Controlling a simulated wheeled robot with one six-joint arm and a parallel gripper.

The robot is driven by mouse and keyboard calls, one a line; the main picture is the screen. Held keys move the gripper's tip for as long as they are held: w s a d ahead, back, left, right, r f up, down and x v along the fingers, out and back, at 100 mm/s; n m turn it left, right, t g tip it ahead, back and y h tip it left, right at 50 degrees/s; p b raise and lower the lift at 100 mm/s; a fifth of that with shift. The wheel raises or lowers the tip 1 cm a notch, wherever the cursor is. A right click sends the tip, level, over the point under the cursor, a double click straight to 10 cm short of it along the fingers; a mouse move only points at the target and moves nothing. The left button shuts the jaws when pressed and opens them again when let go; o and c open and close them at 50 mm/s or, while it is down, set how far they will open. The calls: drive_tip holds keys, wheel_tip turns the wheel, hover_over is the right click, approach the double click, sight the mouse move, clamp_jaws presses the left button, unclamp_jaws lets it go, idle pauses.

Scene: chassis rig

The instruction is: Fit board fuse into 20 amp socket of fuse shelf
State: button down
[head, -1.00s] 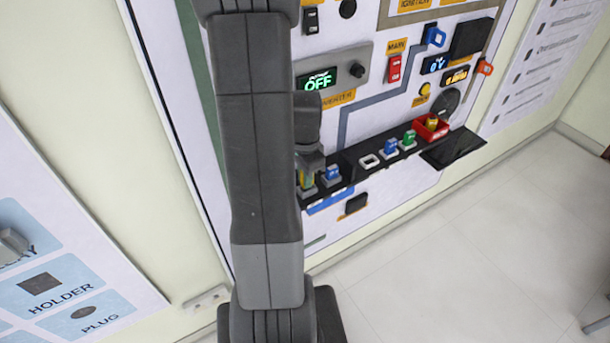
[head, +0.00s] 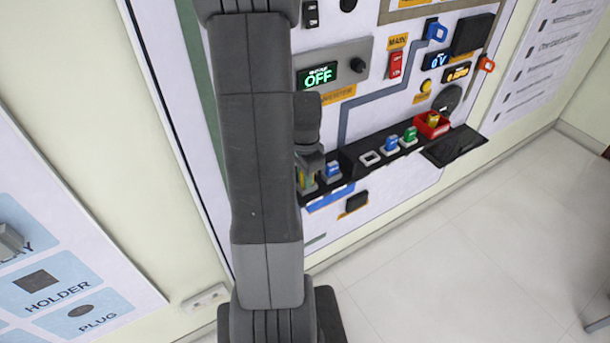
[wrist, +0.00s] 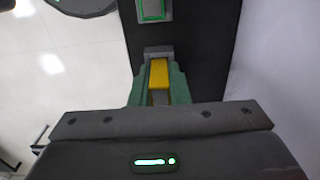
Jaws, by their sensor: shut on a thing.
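A yellow board fuse (wrist: 159,75) is held between the green fingers of my gripper (wrist: 158,92), which is shut on it. A grey socket (wrist: 158,50) on the black fuse shelf (wrist: 200,45) shows right at the fuse's far end. I cannot tell whether the fuse is seated in it. In the head view my gripper (head: 309,172) is at the left of the visible shelf (head: 349,167), beside a blue fuse (head: 333,170). My arm hides the shelf's left part. No amp marking is readable.
A green-rimmed grey socket (wrist: 152,10) lies farther along the shelf in the wrist view. In the head view an empty grey socket (head: 370,158), another blue fuse (head: 391,144), a green fuse (head: 410,135) and a red bin (head: 432,129) stand to the right.

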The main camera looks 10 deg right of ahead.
drive_tip(key=shift+f, duration=0.2)
drive_tip(key=shift+r, duration=0.15)
drive_tip(key=shift+r+p, duration=0.4)
drive_tip(key=shift+r, duration=0.15)
drive_tip(key=shift+f+b, duration=0.7)
drive_tip(key=shift+b, duration=0.05)
idle(1.4)
drive_tip(key=c, duration=1.3)
unclamp_jaws()
drive_tip(key=shift+r, duration=0.15)
